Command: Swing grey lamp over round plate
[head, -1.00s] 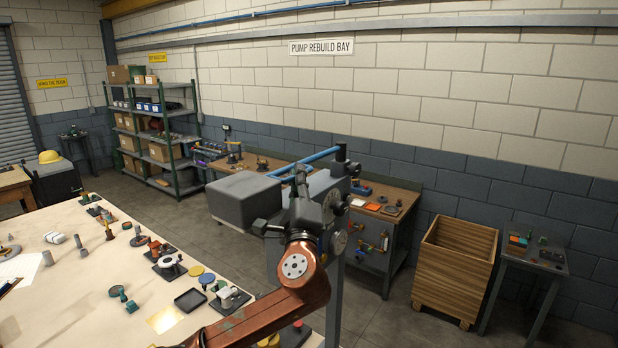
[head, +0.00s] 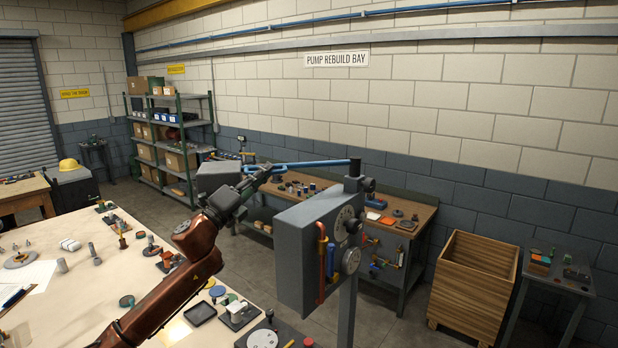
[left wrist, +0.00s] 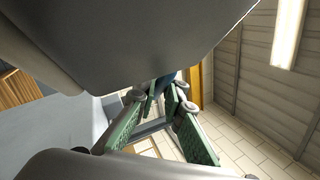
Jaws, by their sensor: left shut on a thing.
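The grey lamp head (head: 216,175) hangs at the end of a blue swing arm (head: 312,163), which pivots on a post behind a grey gauge box. My left gripper (head: 262,177) reaches up from the table side and is shut at the lamp's blue arm, just right of the head. In the left wrist view, its green-padded fingers (left wrist: 158,105) close around something dark blue, partly hidden; a large grey surface fills the top. A pale round plate (head: 262,340) lies on a dark base at the table's near edge. The lamp head appears beyond the table, apart from the plate. My right gripper is out of view.
The grey gauge box (head: 305,255) with red and blue pipes stands right of my left arm, close to it. The table (head: 95,290) carries several small parts and a black tray (head: 200,313). A workbench (head: 415,215) and wooden crate (head: 475,280) stand behind.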

